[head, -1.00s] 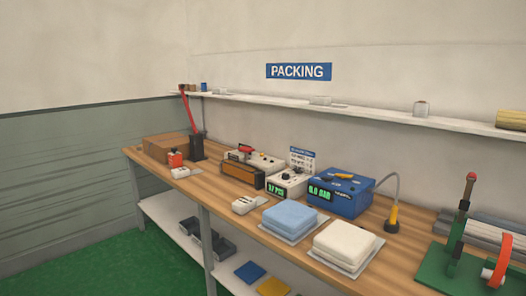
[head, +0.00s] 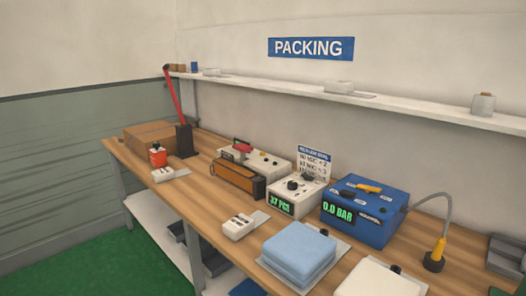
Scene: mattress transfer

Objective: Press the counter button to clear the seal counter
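The seal counter (head: 292,195) is a small white box on the wooden bench, with black knobs on top. Its green display (head: 281,203) appears to read "37 PCS". Which of its dark knobs is the counter button is too small to tell. A white and orange sealer (head: 238,180) with a red handle stands to its left. A blue box (head: 362,212) with a yellow lever and a display reading "0.0 BAR" stands to its right. Neither of my grippers is in view.
In front lie a blue folded stack (head: 298,252), a white block (head: 378,281) and a small white device (head: 239,226). A shelf (head: 400,104) runs above.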

